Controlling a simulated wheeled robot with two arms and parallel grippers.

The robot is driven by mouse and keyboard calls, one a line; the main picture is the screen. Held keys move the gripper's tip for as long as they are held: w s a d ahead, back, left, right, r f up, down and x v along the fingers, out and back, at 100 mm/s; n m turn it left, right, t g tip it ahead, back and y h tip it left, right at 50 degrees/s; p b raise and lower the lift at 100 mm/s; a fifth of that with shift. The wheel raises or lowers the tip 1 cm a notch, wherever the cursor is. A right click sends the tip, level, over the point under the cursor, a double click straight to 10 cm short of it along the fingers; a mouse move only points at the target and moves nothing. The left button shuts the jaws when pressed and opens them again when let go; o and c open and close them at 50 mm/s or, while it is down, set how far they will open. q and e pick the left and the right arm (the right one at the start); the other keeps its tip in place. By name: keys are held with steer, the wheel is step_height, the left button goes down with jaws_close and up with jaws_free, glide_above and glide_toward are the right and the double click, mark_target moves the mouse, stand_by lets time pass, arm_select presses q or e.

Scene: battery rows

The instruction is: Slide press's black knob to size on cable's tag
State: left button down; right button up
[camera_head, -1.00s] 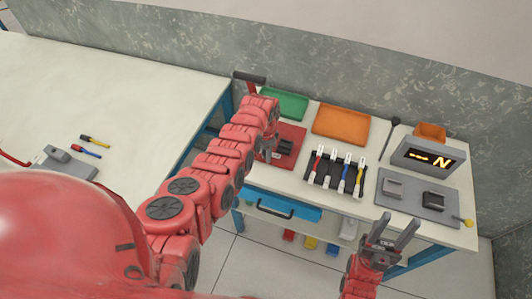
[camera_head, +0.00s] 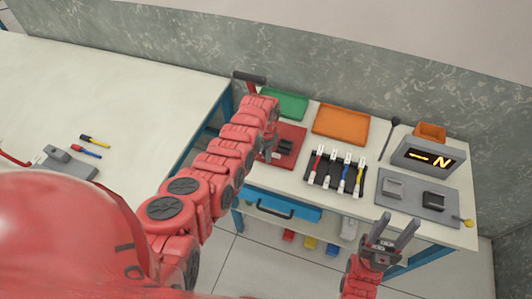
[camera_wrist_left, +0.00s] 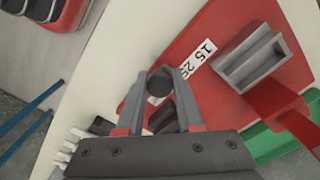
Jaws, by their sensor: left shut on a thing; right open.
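The red press (camera_head: 294,131) stands at the left end of the right-hand bench; its red plate also shows in the left wrist view (camera_wrist_left: 222,22). A white scale strip (camera_wrist_left: 198,60) on it reads 15 and 25; the rest is hidden. My left gripper (camera_wrist_left: 160,78) is shut on the round black knob (camera_wrist_left: 159,84), beside the strip's lower end. In the head view my left gripper (camera_head: 272,151) is partly hidden by its arm. Several cables with white tags (camera_head: 334,154) lie in a black rack; the tags are unreadable. My right gripper (camera_head: 393,229) is open and empty, at the bench's front edge.
Green (camera_head: 287,104) and orange (camera_head: 340,123) trays lie at the back. A lit display (camera_head: 429,157) and grey plate (camera_head: 417,202) with two blocks are at the right. The press's black-ended lever (camera_head: 249,77) rises at the back left. A blue drawer (camera_head: 282,208) is below.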

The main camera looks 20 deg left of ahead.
arm_select(q)
steer(key=a+b, duration=0.1)
steer(key=a, duration=0.5)
steer(key=shift+a+b, duration=0.25)
steer(key=shift+b, duration=0.15)
steer(key=shift+w, duration=0.1)
steer(key=c, duration=1)
jaws_free()
steer(key=o, duration=0.5)
steer(key=shift+a, duration=0.1)
steer(key=shift+c, duration=0.2)
